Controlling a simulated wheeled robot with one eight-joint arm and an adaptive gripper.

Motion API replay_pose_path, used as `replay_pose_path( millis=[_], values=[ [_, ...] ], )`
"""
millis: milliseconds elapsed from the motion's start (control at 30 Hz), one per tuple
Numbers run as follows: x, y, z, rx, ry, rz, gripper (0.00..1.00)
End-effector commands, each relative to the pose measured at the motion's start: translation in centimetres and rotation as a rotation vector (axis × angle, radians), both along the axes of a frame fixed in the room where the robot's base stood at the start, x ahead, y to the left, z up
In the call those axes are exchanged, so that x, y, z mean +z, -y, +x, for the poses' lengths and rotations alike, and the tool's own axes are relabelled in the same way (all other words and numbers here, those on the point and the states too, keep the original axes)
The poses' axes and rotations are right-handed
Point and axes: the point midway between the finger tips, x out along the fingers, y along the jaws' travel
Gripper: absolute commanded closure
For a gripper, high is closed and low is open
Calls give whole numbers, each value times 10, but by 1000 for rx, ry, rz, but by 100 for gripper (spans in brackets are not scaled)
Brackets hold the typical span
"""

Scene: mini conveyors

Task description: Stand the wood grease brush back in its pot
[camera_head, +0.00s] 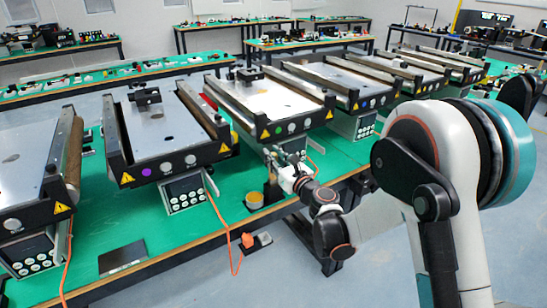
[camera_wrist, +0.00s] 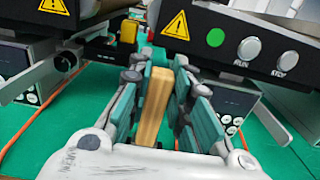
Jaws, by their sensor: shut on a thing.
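The wood brush (camera_wrist: 153,105) is held between the teal finger pads of my gripper (camera_wrist: 163,68); its pale wooden handle shows in the wrist view, and its bristles are not visible. In the head view my gripper (camera_head: 283,163) is at the front of a conveyor, above the green table, and the brush is too small to make out. A small amber-yellow pot (camera_head: 254,201), which looks like the brush's pot, stands near the table's front edge, below and left of my gripper. The pot cannot be made out in the wrist view.
Several mini conveyors (camera_head: 165,133) line the green table (camera_head: 168,230), with control boxes (camera_head: 184,193) below. An orange cable (camera_head: 219,212) hangs over the front edge near the pot. A dark flat plate (camera_head: 122,257) lies at the left front. Conveyor fronts are close to my gripper.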

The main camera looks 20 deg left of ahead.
Motion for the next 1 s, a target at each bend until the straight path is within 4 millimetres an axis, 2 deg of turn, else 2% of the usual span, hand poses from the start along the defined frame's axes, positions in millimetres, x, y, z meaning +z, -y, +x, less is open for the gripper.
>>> replay_pose_path(
  millis=[367, 400, 467, 500, 733, 800, 867, 1000],
  values=[
    [-2, 0, 0, 0, 0, 0, 100],
    [-2, 0, 0, 0, 0, 0, 75],
    [-2, 0, 0, 0, 0, 0, 61],
    [-2, 0, 0, 0, 0, 0, 58],
    [-2, 0, 0, 0, 0, 0, 58],
    [-2, 0, 0, 0, 0, 0, 44],
    [-2, 0, 0, 0, 0, 0, 35],
    [-2, 0, 0, 0, 0, 0, 35]
  ],
)
